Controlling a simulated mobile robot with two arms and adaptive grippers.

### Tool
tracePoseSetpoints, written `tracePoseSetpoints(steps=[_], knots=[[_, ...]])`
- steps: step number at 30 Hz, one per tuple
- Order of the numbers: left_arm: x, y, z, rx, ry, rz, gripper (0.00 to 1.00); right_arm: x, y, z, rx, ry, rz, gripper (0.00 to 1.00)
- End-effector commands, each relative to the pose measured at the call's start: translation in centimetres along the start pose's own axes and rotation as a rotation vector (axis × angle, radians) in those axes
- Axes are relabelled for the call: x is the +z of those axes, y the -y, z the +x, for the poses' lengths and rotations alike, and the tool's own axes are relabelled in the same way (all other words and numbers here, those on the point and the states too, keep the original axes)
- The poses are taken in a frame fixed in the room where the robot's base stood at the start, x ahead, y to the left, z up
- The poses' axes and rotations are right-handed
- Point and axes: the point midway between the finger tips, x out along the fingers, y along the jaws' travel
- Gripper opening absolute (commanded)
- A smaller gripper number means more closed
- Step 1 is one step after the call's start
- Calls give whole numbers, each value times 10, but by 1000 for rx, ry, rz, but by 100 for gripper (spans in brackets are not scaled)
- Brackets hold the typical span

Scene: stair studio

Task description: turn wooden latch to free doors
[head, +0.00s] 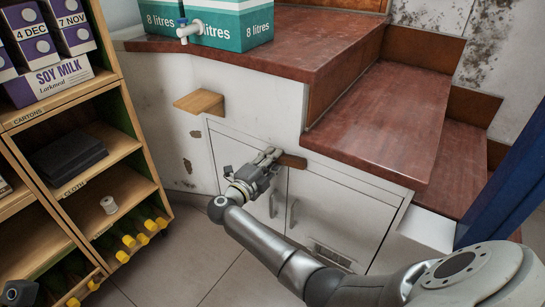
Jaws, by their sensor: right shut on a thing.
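The wooden latch (292,161) is a small brown bar at the top of the two white cabinet doors, near the seam where they meet. It lies roughly level, and its right end sticks out past my gripper. My right gripper (270,157) is shut on the latch's left part, and its fingers hide that part. The left door (232,155) and the right door (335,215) look closed, each with a metal handle. My right forearm covers part of the left door's lower area.
Red-brown stairs (385,130) rise above the doors and to the right. A small wooden ledge (200,102) juts out at upper left. Green-and-white boxes (226,22) stand on top. A wooden shelf (125,145) with cartons is at left; a blue post (505,185) is at right.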

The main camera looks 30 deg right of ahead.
Motion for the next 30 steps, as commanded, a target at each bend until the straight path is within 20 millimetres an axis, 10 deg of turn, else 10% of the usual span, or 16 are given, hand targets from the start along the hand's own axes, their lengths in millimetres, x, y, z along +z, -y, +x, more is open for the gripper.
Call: tracePoseSetpoints(steps=[21, 22, 30], knots=[[-1, 0, -3, -9, 24, -4, 40, -1, 8, 0, -2, 4, 205, 1], [-1, 0, -3, -9, 24, -4, 40, -1, 8, 0, -2, 4, 205, 26], [-1, 0, -3, -10, 24, -5, 40, -1, 7, 0, -2, 4, 203, 46]])
